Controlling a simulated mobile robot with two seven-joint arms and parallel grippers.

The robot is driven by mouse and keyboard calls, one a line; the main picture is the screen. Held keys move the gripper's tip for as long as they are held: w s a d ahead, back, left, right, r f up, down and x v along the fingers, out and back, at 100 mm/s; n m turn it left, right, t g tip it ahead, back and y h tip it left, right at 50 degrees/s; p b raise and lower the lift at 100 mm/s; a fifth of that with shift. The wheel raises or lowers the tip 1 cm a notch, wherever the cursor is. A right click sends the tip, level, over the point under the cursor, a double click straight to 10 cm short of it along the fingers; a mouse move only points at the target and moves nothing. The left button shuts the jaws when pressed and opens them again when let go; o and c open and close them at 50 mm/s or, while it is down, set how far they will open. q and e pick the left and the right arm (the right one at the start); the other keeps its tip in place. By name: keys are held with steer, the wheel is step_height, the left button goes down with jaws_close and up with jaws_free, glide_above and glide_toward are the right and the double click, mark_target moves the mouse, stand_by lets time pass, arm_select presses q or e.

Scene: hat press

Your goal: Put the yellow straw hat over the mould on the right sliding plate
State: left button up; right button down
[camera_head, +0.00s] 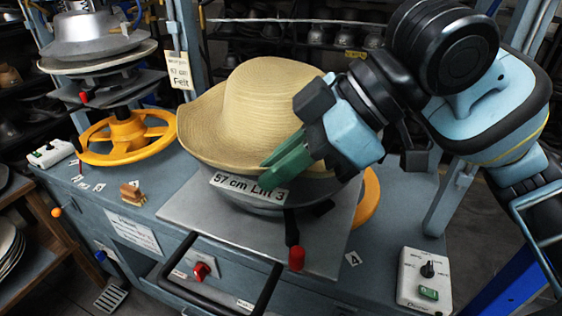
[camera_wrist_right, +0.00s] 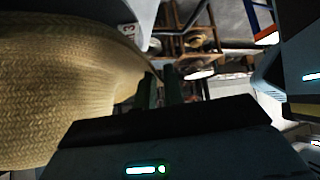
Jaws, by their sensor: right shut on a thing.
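The yellow straw hat (camera_head: 258,105) sits crown up over the place of the right mould. Its brim rises on the left and looks slightly tilted. My right gripper (camera_head: 285,165), with green fingers, is shut on the hat's brim at the right front. In the right wrist view the woven hat (camera_wrist_right: 60,90) fills the left side beside the fingers (camera_wrist_right: 160,90). My left gripper is not in view.
A second press with a metal mould (camera_head: 92,35) and a yellow handwheel (camera_head: 125,138) stands at the left. A red-knobbed lever (camera_head: 296,258) and a black handle bar (camera_head: 270,288) are at the front. A control box (camera_head: 425,278) stands at the right.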

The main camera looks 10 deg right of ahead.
steer(key=shift+f, duration=0.3)
stand_by(0.4)
steer(key=c, duration=1.4)
jaws_free()
